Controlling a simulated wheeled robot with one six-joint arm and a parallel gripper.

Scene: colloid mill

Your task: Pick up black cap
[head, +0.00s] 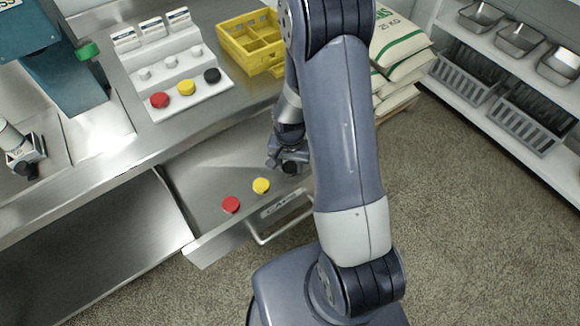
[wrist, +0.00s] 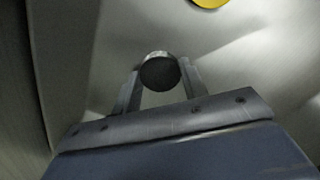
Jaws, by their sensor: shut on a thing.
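My gripper (head: 290,162) is inside the open drawer (head: 215,200), towards its right side. It is shut on a black cap (wrist: 160,72), which sits between the two fingers in the wrist view. In the head view the black cap (head: 289,168) shows as a dark round shape at the fingertips, partly covered by the gripper. I cannot tell whether it still touches the drawer floor. Another black cap (head: 212,75) stands on the white rack on the counter.
A yellow cap (head: 261,185) and a red cap (head: 231,204) lie in the drawer left of my gripper. The white rack (head: 160,112) holds red, yellow and white pieces. A yellow crate (head: 232,49) stands behind. Sacks (head: 400,45) are stacked at right.

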